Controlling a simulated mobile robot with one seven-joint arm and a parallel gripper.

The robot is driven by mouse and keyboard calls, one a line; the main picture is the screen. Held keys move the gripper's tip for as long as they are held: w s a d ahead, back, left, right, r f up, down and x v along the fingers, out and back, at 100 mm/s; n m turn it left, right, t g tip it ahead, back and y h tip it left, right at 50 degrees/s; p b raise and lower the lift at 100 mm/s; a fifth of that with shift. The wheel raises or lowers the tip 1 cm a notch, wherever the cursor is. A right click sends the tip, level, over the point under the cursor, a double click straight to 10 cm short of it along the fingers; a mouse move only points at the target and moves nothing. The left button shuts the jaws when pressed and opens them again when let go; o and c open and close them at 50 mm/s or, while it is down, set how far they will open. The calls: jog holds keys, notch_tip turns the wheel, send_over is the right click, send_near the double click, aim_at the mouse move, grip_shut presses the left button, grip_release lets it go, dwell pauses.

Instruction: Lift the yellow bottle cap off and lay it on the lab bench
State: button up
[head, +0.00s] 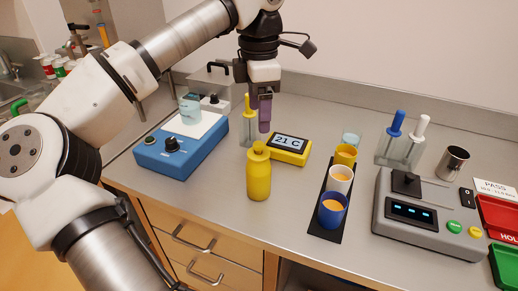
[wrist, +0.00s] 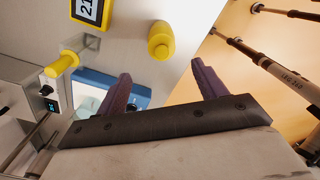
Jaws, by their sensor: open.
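The yellow bottle (head: 258,180) stands upright on the grey lab bench (head: 215,205), near its front edge. Its yellow cap (head: 259,148) sits on top. In the wrist view the bottle (wrist: 160,34) shows beyond the fingers, with the round cap (wrist: 161,52) towards the camera. My gripper (head: 264,128) has purple fingers and hangs above and behind the bottle, apart from it. In the wrist view my gripper (wrist: 163,82) is open with nothing between its fingers.
A yellow 21 C display (head: 290,148) lies just right of the bottle. A rack with a yellow-handled tool (head: 247,118) stands behind it. A blue device (head: 180,145) is at left. Cups on a black mat (head: 324,233) stand at right.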

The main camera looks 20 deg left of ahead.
aim_at(259, 143)
notch_tip(259, 143, down, 4)
jog(key=shift+r, duration=0.2)
jog(key=shift+s+f+p, duration=0.15)
jog(key=shift+f+p, duration=1)
jog(key=shift+f, duration=1.6)
jog(key=shift+c, duration=0.2)
jog(key=c, duration=1)
jog(key=shift+d+r, duration=0.1)
jog(key=shift+r, duration=0.1)
